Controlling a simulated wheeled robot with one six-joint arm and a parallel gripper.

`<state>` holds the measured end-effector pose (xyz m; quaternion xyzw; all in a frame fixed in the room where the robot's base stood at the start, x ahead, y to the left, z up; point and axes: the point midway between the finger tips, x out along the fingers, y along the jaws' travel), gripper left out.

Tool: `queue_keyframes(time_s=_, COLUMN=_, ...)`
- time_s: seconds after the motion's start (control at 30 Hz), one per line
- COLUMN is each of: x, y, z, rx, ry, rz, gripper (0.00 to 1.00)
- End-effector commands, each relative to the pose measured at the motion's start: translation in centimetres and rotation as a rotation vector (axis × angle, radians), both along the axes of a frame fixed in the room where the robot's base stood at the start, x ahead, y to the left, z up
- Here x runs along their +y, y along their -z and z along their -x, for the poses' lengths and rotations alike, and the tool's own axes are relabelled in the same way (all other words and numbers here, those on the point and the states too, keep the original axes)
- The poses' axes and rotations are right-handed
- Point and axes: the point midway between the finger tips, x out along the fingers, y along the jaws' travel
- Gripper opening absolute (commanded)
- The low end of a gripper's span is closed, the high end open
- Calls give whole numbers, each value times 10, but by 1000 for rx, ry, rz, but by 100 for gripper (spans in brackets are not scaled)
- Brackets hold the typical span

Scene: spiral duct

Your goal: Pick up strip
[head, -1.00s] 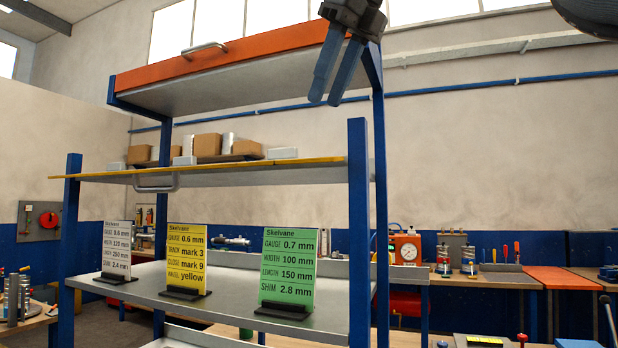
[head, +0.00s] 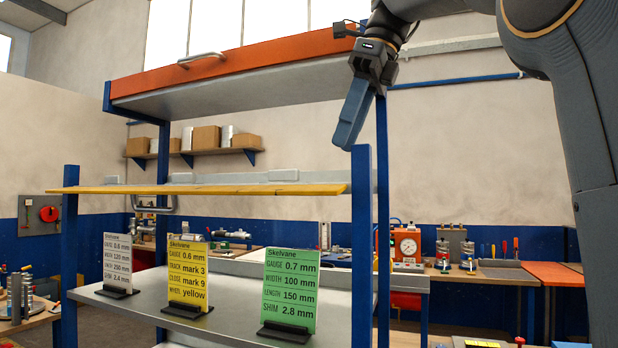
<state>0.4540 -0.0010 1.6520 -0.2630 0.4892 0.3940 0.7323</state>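My gripper (head: 349,125) with blue fingers hangs below its dark wrist at the upper middle of the head view. It is in front of the rack's right side, just above the right front post. The fingers are seen nearly edge-on and overlap, so the gap between them does not show. Nothing is visible hanging from them. I cannot pick out a strip for certain. The middle shelf (head: 220,189) is seen almost edge-on, with a yellow front edge, so its top surface is hidden.
A white card (head: 117,262), a yellow card (head: 188,275) and a green card (head: 290,290) stand on the lower shelf (head: 235,308). An orange-edged top shelf (head: 235,62) overhangs. The blue right post (head: 362,245) is close below my gripper. Workbenches line the back wall.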

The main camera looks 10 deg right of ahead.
Motion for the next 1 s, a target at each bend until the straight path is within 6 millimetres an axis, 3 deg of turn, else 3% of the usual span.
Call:
queue_keyframes(time_s=0.43, x=71, y=-1, z=-45, rx=1, ry=-4, rz=1, gripper=35)
queue_keyframes(time_s=0.8, x=95, y=0, z=-62, rx=2, ry=-2, rz=0, gripper=35)
queue_keyframes(time_s=1.0, x=103, y=27, z=-67, rx=2, ry=2, rz=1, gripper=35)
